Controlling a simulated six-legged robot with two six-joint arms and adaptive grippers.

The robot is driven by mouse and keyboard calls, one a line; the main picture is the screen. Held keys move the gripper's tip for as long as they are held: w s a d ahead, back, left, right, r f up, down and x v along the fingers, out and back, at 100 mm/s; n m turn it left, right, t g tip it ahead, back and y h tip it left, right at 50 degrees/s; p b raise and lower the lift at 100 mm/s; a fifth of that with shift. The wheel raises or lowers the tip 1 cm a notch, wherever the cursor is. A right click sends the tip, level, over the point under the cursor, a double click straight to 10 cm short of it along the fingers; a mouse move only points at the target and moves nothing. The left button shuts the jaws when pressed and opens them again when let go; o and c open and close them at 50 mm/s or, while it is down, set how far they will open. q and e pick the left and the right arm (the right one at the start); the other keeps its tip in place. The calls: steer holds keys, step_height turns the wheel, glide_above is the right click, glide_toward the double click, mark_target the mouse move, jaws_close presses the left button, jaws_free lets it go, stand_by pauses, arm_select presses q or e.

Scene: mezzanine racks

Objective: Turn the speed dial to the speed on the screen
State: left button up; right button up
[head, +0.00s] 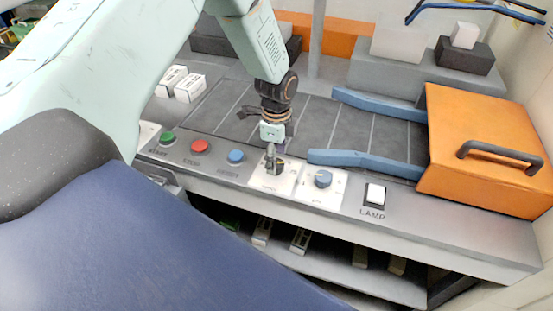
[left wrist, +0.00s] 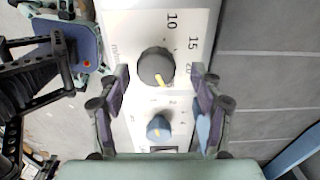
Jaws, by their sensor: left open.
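The speed dial is a dark round knob (left wrist: 156,66) with a yellow mark, on a white plate (left wrist: 188,22) printed with 10, 15 and 20. In the left wrist view the mark points toward the bottom of the picture, slightly right. My left gripper (left wrist: 160,74) is open, with one finger on each side of the knob and gaps showing. In the head view the left gripper (head: 271,150) comes down over the dark knob (head: 276,167) and partly hides it. No screen with a readable speed shows. My right gripper is not in view.
A blue-grey knob (head: 323,179) sits just right of the dial. Green (head: 167,138), red (head: 200,146) and blue (head: 236,156) buttons line the panel to its left. A lamp switch (head: 375,194), blue guide rails (head: 365,162) and an orange box (head: 480,150) stand to the right.

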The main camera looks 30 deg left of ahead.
arm_select(q)
steer(key=shift+s+f, duration=0.35)
steer(key=shift+f, duration=0.15)
steer(key=shift+d, duration=0.15)
steer(key=shift+w+f, duration=0.1)
steer(key=shift+f, duration=0.1)
steer(key=shift+c, duration=1.2)
steer(key=c, duration=0.9)
